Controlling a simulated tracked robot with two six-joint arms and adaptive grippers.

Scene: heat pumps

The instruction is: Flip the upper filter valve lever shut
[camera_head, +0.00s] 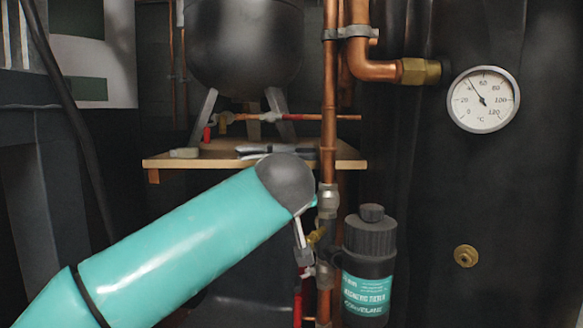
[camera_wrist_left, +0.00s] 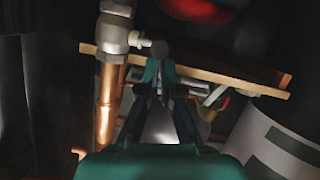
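The filter (camera_head: 369,265) is a dark canister with a teal label, right of the vertical copper pipe in the head view. The upper filter valve (camera_head: 328,201) is a silver fitting on that pipe, and it shows in the left wrist view (camera_wrist_left: 115,35). A small dark round-ended piece (camera_wrist_left: 160,48) sits beside the valve, which may be its lever end. My left gripper (camera_wrist_left: 160,75) has its fingers close together just below this piece. I cannot tell whether they touch it. My right gripper is not in view.
A wooden shelf (camera_head: 215,163) with tools lies behind my arm, under a dark tank (camera_head: 245,45). A temperature gauge (camera_head: 484,99) is at the upper right. The wall right of the filter is mostly clear.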

